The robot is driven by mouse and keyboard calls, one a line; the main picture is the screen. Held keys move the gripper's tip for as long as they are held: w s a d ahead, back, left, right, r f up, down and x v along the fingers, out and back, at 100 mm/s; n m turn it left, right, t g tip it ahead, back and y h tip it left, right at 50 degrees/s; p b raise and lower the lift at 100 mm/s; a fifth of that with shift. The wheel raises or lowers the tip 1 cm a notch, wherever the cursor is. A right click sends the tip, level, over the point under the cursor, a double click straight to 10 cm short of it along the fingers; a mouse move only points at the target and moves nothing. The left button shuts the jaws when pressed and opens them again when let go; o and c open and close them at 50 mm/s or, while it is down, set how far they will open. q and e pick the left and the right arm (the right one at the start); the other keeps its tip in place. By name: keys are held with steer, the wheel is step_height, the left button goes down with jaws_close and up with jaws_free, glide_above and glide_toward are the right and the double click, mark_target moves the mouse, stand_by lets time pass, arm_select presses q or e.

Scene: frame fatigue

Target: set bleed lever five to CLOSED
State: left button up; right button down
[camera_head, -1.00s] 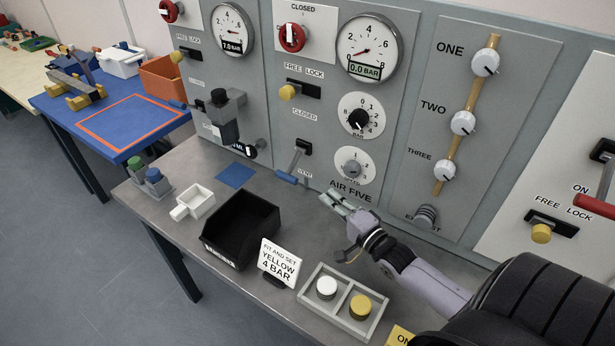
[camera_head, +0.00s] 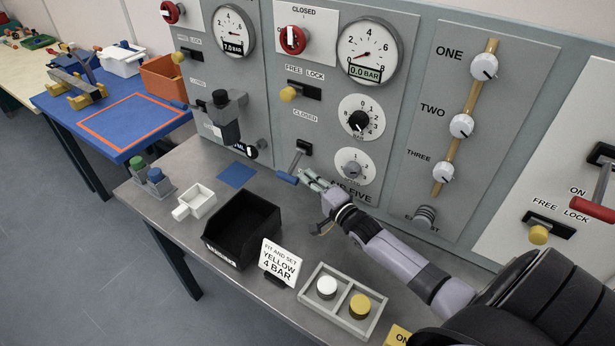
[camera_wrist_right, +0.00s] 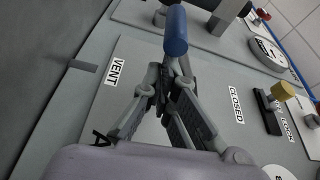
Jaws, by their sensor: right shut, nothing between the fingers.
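Bleed lever five is a grey arm with a blue handle (camera_head: 287,177), hanging from a black pivot block (camera_head: 304,147) on the AIR FIVE panel. It points down toward the VENT end, below the CLOSED label (camera_head: 305,116). My right gripper (camera_head: 307,178) is shut and empty, just right of the handle. In the right wrist view, the blue handle (camera_wrist_right: 176,32) lies just beyond the closed fingertips (camera_wrist_right: 168,68); I cannot tell whether they touch. That view shows the VENT label (camera_wrist_right: 115,72) and CLOSED label (camera_wrist_right: 236,104) on opposite sides. My left gripper is out of view.
The gauge above (camera_head: 369,51) reads 0.0 BAR. A black bin (camera_head: 243,230), a FIT AND SET sign (camera_head: 280,262) and a divided tray (camera_head: 318,307) with white and yellow caps stand on the bench. The bench below the lever is mostly clear.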

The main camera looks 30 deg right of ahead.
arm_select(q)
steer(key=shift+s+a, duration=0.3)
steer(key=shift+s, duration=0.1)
arm_select(e)
steer(key=shift+w, duration=0.3)
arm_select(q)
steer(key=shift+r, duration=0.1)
arm_select(e)
steer(key=shift+r, duration=0.1)
